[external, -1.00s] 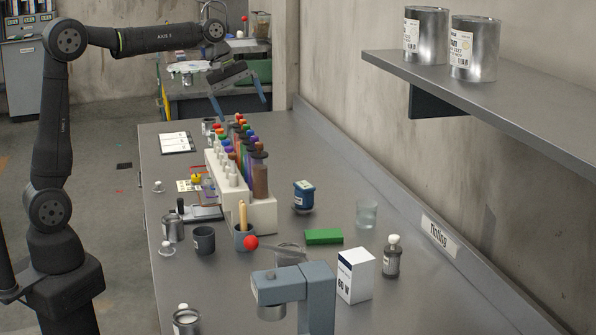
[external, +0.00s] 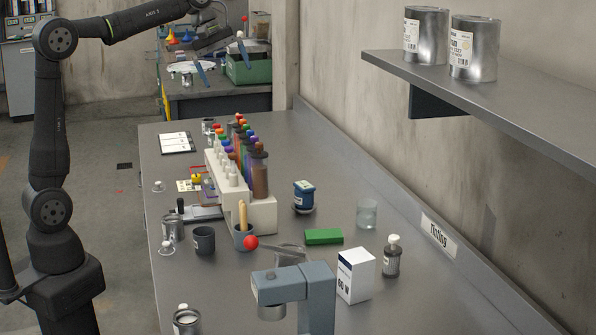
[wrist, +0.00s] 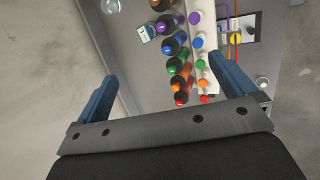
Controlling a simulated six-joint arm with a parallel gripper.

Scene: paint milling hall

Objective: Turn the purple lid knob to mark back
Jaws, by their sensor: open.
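In the wrist view, a white rack (wrist: 214,48) holds two rows with coloured tops. One row has larger dark round lids, among them a purple lid (wrist: 165,22); the other has small knobs, among them a purple knob (wrist: 194,17). I cannot tell which is the lid knob, and no mark reading back is legible. The rack (external: 262,215) also stands on the bench in the external view. My gripper (external: 229,77) is open and empty, raised in the air beyond the rack's far end. Its blue fingers are spread wide in the wrist view (wrist: 168,70).
Around the rack stand a dark cup (external: 204,240), a blue tin (external: 303,195), a green block (external: 323,236), a white box (external: 355,275) and a bottle (external: 392,257). A grey-blue stand (external: 318,295) rises in front. A shelf with cans (external: 473,50) overhangs at right.

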